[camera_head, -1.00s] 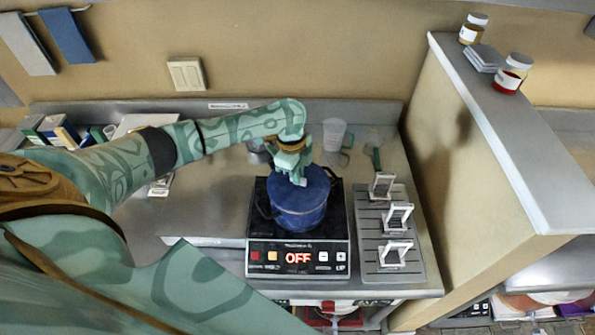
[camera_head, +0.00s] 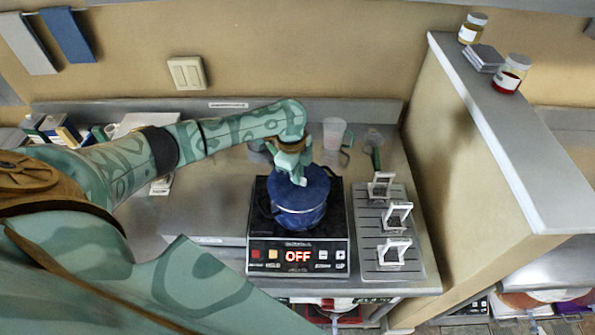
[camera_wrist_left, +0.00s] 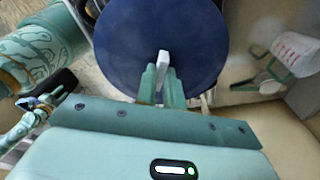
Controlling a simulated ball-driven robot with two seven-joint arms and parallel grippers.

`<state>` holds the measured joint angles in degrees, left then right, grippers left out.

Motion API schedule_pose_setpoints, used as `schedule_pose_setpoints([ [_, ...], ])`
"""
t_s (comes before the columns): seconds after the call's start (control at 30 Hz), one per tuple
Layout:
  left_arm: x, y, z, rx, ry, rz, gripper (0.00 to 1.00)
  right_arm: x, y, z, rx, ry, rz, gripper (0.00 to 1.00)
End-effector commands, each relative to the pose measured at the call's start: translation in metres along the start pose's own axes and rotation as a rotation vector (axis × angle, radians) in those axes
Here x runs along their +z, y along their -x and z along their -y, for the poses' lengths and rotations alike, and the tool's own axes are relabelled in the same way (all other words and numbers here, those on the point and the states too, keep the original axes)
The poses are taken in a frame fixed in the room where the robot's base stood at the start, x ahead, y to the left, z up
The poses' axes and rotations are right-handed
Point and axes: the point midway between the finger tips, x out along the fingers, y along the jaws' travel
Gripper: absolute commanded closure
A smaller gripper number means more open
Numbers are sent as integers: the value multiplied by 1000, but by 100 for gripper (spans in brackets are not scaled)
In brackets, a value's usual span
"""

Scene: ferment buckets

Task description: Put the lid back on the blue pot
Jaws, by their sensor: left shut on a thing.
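The blue pot (camera_head: 299,219) stands on the hob in the head view, with its dark handles at the sides. The round dark blue lid (camera_head: 316,183) is over the pot's mouth and hides its inside. I cannot tell whether it rests fully on the rim. My left gripper (camera_head: 298,179) is above the lid. In the left wrist view, the green fingers (camera_wrist_left: 163,88) are shut on the pale handle of the lid (camera_wrist_left: 125,45), whose blue disc fills the upper middle. My right gripper is not in view.
A clear measuring cup (camera_head: 333,134) and a green-handled tool (camera_head: 375,150) stand behind. A partition wall (camera_head: 470,150) bounds the right. Counter left of the hob is mostly clear.

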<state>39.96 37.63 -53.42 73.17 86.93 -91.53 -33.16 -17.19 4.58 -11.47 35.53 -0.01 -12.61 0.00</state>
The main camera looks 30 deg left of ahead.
Motion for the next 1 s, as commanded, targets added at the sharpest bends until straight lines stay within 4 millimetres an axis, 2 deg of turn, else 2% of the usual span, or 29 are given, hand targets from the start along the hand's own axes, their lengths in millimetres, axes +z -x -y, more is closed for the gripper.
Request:
schedule_pose_setpoints([
  [0.3, 0, 0, 0, 0, 0, 0, 100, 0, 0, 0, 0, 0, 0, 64],
  [0.33, 0, 0, 0, 0, 0, 0, 82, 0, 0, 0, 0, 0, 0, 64],
  [0.4, 0, 0, 0, 0, 0, 0, 65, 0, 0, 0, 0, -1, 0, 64],
  [0.6, 0, 0, 0, 0, 0, 0, 65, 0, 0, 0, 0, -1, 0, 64],
  [0.67, 0, 0, 0, 0, 0, 0, 48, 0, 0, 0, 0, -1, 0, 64],
  [0.7, 0, 0, 0, 0, 0, 0, 43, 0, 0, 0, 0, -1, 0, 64],
  [1.0, 0, 1, 0, 0, 0, 0, 43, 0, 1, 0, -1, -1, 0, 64],
])
